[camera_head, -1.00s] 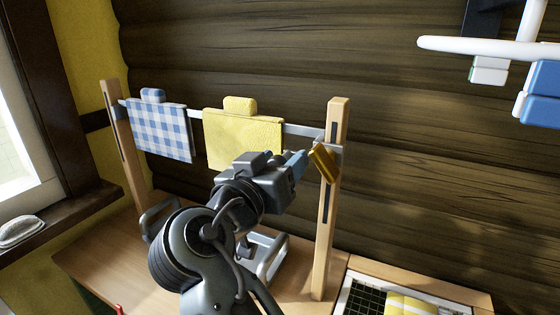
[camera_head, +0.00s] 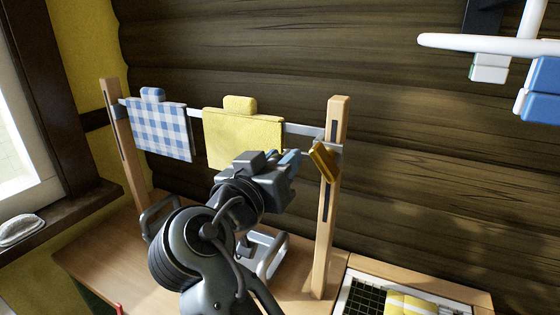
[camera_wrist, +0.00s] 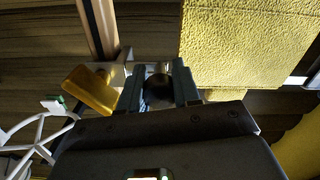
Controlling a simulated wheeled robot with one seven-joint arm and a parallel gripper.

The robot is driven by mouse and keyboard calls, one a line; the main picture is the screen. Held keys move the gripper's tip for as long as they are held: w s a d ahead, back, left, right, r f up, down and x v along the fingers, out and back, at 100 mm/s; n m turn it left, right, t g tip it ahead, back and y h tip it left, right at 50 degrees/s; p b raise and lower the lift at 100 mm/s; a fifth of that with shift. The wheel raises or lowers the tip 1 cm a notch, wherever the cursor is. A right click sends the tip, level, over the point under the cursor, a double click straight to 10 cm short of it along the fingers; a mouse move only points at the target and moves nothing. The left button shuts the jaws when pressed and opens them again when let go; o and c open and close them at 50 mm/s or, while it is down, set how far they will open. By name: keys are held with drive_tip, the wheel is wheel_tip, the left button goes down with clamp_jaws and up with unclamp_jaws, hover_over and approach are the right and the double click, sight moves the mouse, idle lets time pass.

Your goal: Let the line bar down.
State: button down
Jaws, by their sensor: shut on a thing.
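The line bar (camera_head: 301,130) is a thin grey bar running level between two wooden posts, the left (camera_head: 120,140) and the right (camera_head: 331,210). A blue checked cloth (camera_head: 160,130) and a yellow cloth (camera_head: 242,138) hang on it; the yellow one also shows in the wrist view (camera_wrist: 240,45). A yellow lever (camera_head: 324,162) sits tilted at the right post and shows left of my fingers in the wrist view (camera_wrist: 92,90). My gripper (camera_head: 288,160) is at the bar's right end, its fingers (camera_wrist: 158,88) shut on a dark rounded grip, partly hidden between them.
Dark plank wall stands close behind the rack. A wooden table (camera_head: 100,255) lies below, with a metal-handled device (camera_head: 268,255) partly hidden by my arm. A tray with folded yellow cloth (camera_head: 410,303) is at lower right. A white rod (camera_head: 470,45) juts in at upper right.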

wheel_tip(320, 180, down, 13)
drive_tip(key=b, duration=1.1)
drive_tip(key=shift+f, duration=0.2)
drive_tip(key=shift+r, duration=0.1)
drive_tip(key=c, duration=0.8)
unclamp_jaws()
drive_tip(key=shift+s, duration=0.1)
drive_tip(key=b+v, duration=0.1)
drive_tip(key=v, duration=0.6)
drive_tip(key=shift+s+a, duration=0.15)
drive_tip(key=shift+s, duration=0.15)
